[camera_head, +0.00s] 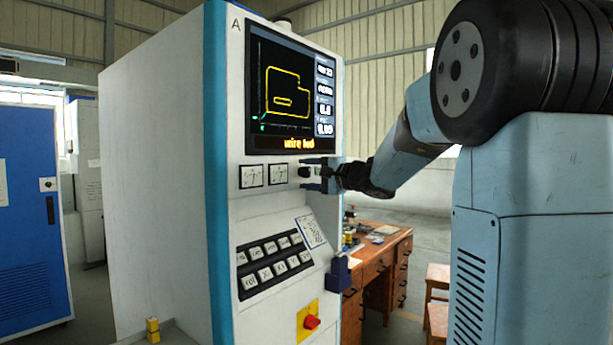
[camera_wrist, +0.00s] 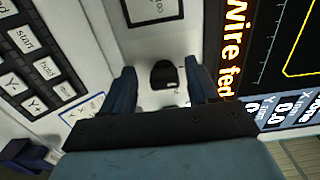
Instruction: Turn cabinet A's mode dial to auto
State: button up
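Cabinet A (camera_head: 150,150) is a tall white and teal machine with the letter A near its top left. Its dark mode dial (camera_head: 304,172) is on the front, below the screen and right of the two gauges, partly hidden by my gripper. In the wrist view the dial (camera_wrist: 165,73) is a small black knob on the white panel. Its setting and the marks around it are too small to read. My gripper (camera_head: 313,174) is open, its fingers (camera_wrist: 160,68) on either side of the dial with visible gaps. I see no contact.
The screen (camera_head: 290,95) reads "wire fed". A button panel (camera_head: 273,265), a card (camera_head: 311,231), a dark blue box (camera_head: 340,274) and a red knob on a yellow plate (camera_head: 311,322) are lower on the front. A wooden desk (camera_head: 378,268) stands behind; a blue cabinet (camera_head: 32,210) is left.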

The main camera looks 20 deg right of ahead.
jog(key=shift+s+d+r, duration=0.1)
jog(key=shift+s+d, duration=0.3)
jog(key=v, duration=1.2)
jog(key=shift+s+d, duration=0.15)
jog(key=shift+s, duration=0.15)
jog(key=s+a+f+n+g+h, duration=0.2)
jog(key=s+a+f+n+g, duration=0.4)
jog(key=s+a+f, duration=0.5)
jog(key=s+d+f+n+g+h, duration=0.1)
jog(key=s+f+n+h, duration=0.1)
jog(key=s+f+h, duration=0.2)
jog(key=s+d+f+n+g+h, duration=0.1)
jog(key=s+f+h, duration=0.3)
jog(key=s, duration=0.6)
jog(key=shift+s+d+f+n+g+h, duration=0.2)
jog(key=shift+s+f+n+g+h, duration=0.15)
jog(key=shift+f+n+g, duration=0.35)
